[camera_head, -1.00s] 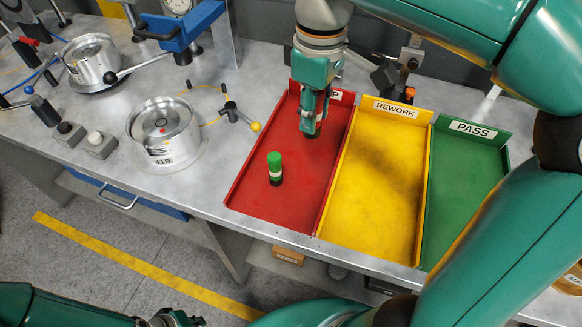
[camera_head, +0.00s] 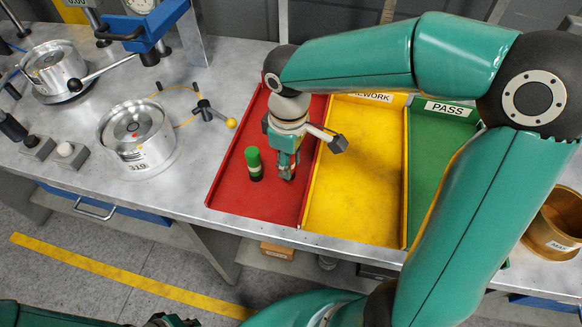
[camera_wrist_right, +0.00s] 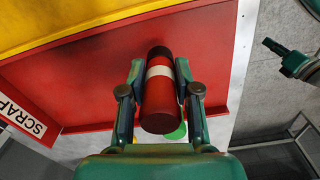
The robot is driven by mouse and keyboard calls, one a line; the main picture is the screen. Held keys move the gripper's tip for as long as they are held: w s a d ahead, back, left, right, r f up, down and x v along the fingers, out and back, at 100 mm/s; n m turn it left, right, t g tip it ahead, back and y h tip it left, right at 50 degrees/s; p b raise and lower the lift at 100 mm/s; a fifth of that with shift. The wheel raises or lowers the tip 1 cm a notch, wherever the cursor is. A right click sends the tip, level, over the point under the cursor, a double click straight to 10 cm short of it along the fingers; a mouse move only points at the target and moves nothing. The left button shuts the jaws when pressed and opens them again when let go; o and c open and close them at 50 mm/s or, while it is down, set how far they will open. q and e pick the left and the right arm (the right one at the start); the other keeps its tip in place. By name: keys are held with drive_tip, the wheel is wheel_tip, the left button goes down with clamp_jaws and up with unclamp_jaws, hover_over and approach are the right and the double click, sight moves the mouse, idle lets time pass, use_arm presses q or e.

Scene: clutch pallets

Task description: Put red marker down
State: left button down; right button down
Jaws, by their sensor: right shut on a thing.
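The red marker (camera_wrist_right: 161,100), a red cylinder with a white band and dark end, is between the fingers of my right gripper (camera_wrist_right: 160,75) in the right wrist view. In the head view my right gripper (camera_head: 287,172) points down over the red scrap tray (camera_head: 232,196), just right of an upright green marker (camera_head: 254,165). The red marker is mostly hidden there, and I cannot tell whether it touches the tray floor. In the wrist view a bit of green (camera_wrist_right: 177,132) shows behind the red marker. My left gripper (camera_head: 170,321) is partly cut off at the bottom edge.
The yellow REWORK tray (camera_head: 345,205) and green PASS tray (camera_head: 420,180) stand to the right, bare where visible. A metal clutch drum (camera_head: 138,140) and a yellow-tipped lever (camera_head: 231,123) are left of the red tray. A brass-coloured bin (camera_head: 555,225) is at far right.

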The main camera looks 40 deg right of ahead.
drive_tip(key=shift+f, duration=1.5)
drive_tip(key=shift+f, duration=0.2)
drive_tip(key=c, duration=0.8)
unclamp_jaws()
drive_tip(key=shift+r, duration=0.1)
drive_tip(key=shift+r, duration=0.1)
wheel_tip(320, 180, up, 12)
